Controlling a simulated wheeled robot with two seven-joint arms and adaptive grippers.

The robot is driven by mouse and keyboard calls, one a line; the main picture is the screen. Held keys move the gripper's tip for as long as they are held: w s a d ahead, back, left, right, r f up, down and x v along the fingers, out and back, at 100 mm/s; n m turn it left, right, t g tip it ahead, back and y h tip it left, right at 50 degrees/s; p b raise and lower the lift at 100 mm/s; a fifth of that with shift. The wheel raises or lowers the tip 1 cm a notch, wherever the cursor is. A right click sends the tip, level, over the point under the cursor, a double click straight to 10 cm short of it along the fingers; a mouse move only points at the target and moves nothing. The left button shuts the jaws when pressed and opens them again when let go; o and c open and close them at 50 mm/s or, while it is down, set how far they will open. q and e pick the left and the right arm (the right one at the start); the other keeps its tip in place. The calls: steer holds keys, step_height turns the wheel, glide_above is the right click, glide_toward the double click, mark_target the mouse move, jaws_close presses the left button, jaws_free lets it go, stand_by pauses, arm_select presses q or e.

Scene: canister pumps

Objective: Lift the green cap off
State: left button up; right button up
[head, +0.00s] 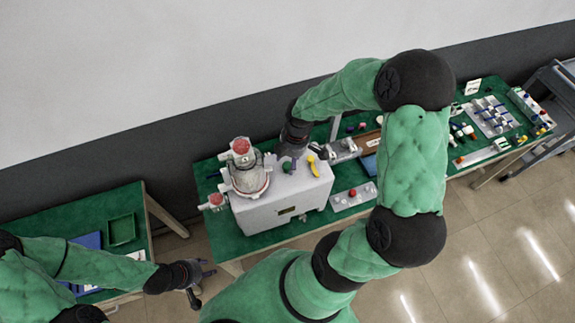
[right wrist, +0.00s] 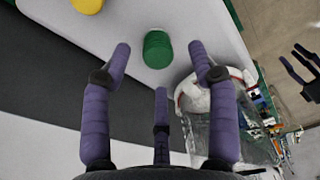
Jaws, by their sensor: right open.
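The green cap (head: 287,167) sits on top of the white pump box (head: 262,215). In the right wrist view the green cap (right wrist: 157,49) is a ridged round knob ahead of my fingers. My right gripper (head: 294,156) is above the box, close to the cap. In its wrist view the right gripper (right wrist: 160,60) is open, its purple fingers spread, with the cap between and slightly beyond the tips; no contact is visible. My left gripper (head: 201,282) is open and empty, low at left, over the floor in front of the tables.
A clear canister with a red knob (head: 241,147) stands on the box's left, also in the right wrist view (right wrist: 200,100). Several parts crowd the green table (head: 232,245) to the right. A green tray (head: 121,230) is on the left table.

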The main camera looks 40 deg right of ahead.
mark_target(288, 165)
steer(key=shift+w+a+f, duration=0.1)
steer(key=shift+w+f, duration=0.1)
steer(key=shift+f, duration=0.75)
steer(key=shift+w+a+f, duration=0.1)
steer(key=shift+w+f, duration=0.05)
steer(key=shift+f, duration=0.8)
steer(key=shift+s, duration=0.1)
steer(key=shift+c, duration=0.8)
steer(key=c, duration=0.7)
steer(key=shift+c, duration=0.2)
